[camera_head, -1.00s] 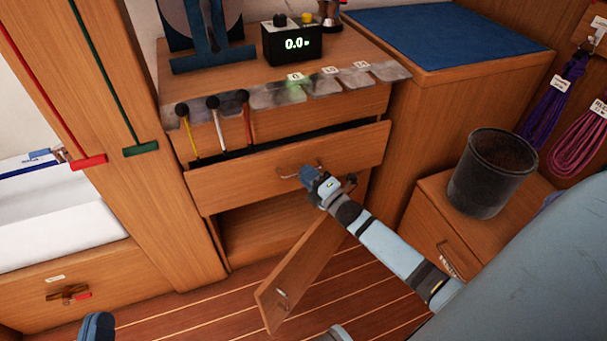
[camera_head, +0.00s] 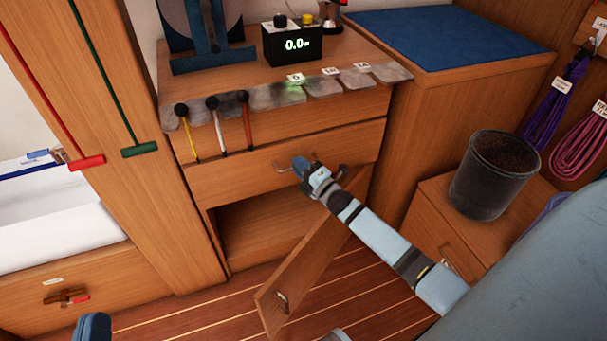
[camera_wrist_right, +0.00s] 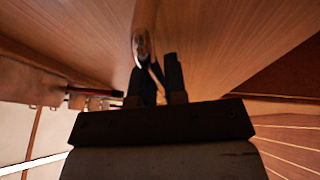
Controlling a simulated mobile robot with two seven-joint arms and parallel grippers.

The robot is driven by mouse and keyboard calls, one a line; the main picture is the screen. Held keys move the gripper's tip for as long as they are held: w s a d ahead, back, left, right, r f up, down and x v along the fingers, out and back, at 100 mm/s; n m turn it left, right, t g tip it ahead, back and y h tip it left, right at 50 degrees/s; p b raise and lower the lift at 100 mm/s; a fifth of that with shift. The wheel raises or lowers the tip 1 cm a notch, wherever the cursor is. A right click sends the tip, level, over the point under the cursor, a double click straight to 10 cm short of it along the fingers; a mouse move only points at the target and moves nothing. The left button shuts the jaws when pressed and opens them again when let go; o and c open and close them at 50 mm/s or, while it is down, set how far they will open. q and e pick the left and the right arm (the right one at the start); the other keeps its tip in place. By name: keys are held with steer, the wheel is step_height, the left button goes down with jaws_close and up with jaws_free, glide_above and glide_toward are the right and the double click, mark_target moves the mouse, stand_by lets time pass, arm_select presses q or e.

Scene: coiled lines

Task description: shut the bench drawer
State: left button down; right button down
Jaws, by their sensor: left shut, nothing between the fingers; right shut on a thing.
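The bench drawer (camera_head: 235,180) is the wooden front below the upper drawer face of the bench. Its front looks flush with the bench, with no dark gap above it. Its metal handle (camera_head: 283,163) is held by my right gripper (camera_head: 306,168), which is shut on it. In the right wrist view the handle (camera_wrist_right: 145,40) runs between the dark fingers (camera_wrist_right: 158,82), close to the wood front. Part of my left gripper (camera_head: 93,327) shows at the bottom left edge, away from the bench; its fingertips are hardly visible.
Below the drawer is an open compartment (camera_head: 258,225), its door (camera_head: 303,280) swung out under my right arm. Coloured rods (camera_head: 216,125) hang before the bench front. A black bin (camera_head: 493,175) stands on a cabinet at right. A display box (camera_head: 292,45) sits on top.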

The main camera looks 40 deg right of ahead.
steer(key=shift+w+d+r, duration=0.1)
steer(key=shift+w+d, duration=0.1)
steer(key=shift+w, duration=0.45)
steer(key=c, duration=1.5)
jaws_free()
arm_select(q)
steer(key=shift+s+d+r, duration=0.1)
steer(key=shift+r, duration=0.45)
arm_select(e)
steer(key=shift+o, duration=0.2)
